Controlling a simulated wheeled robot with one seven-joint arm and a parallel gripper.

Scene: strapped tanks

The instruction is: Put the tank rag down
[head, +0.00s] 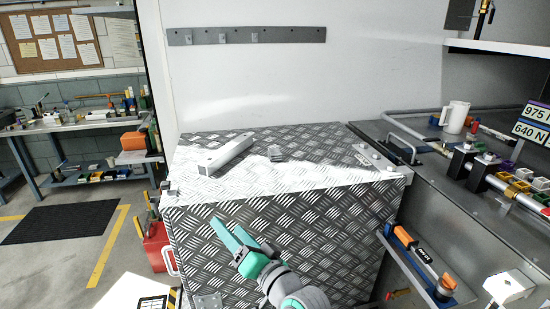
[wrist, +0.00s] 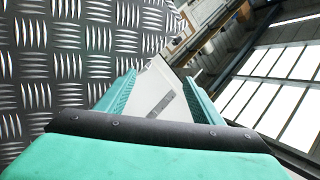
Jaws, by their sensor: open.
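My gripper (head: 228,230) is open, with teal fingers, in front of the front face of a diamond-plate metal box (head: 320,225). In the wrist view my gripper (wrist: 160,92) has its fingers spread, with nothing seen held between them. I cannot make out a tank rag for certain in either view.
A pale bar (head: 225,155) lies on the box's top at left, and a hinge plate (head: 372,157) sits at right. A hook rail (head: 245,36) is on the white wall. A grey bench with a white mug (head: 454,117) is at right. A red container (head: 157,245) stands left of the box.

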